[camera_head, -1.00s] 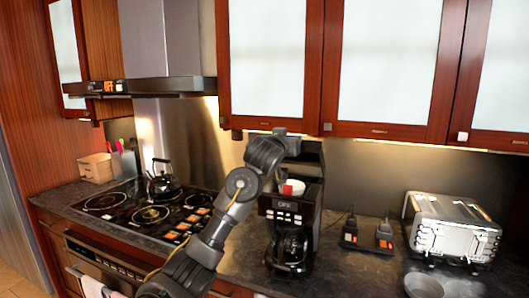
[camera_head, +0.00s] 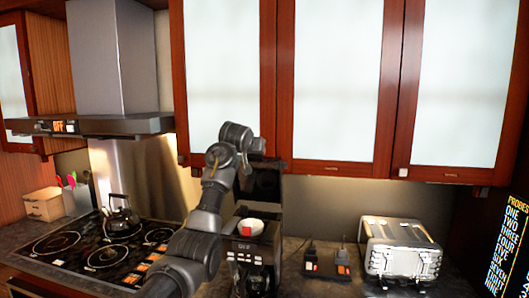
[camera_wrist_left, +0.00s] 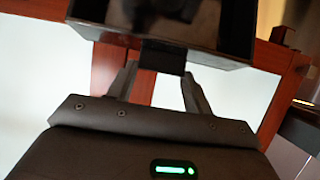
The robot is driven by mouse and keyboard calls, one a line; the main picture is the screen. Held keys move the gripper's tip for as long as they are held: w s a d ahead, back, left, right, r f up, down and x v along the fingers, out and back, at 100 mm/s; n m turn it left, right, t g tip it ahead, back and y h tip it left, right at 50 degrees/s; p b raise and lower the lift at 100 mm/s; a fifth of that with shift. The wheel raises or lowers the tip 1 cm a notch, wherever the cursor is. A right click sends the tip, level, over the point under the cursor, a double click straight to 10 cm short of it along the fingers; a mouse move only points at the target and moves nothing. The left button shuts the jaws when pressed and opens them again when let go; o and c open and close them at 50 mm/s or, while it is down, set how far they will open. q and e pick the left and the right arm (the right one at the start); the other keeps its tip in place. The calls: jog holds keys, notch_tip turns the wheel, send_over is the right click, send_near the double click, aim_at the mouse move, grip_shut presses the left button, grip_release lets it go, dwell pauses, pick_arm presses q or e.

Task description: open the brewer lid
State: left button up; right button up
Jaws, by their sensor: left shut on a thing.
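The black coffee brewer (camera_head: 257,245) stands on the counter, partly covered by my left arm. Its lid (camera_head: 268,178) is raised at the back, and a white filter basket (camera_head: 250,227) shows inside the top. In the left wrist view, the glossy dark lid (camera_wrist_left: 215,32) has a small black tab (camera_wrist_left: 163,57) between my fingers. My left gripper (camera_wrist_left: 160,75) is shut on this lid tab. In the head view its fingers are hidden behind the wrist, above the brewer. My right gripper is not in view.
Upper cabinets (camera_head: 335,90) hang just above and behind the brewer. A stove with a kettle (camera_head: 118,215) is on the left under the hood (camera_head: 90,124). Small black devices (camera_head: 327,262) and a silver toaster (camera_head: 400,248) stand to the right.

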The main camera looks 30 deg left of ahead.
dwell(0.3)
pick_arm(q)
jog(key=o, duration=1.2)
jog(key=shift+o, duration=0.9)
jog(key=shift+s+b, duration=0.2)
jog(key=shift+b, duration=0.1)
jog(key=b+v, duration=0.6)
jog(key=v, duration=0.4)
jog(key=shift+s+r, duration=0.15)
jog(key=shift+r, duration=0.15)
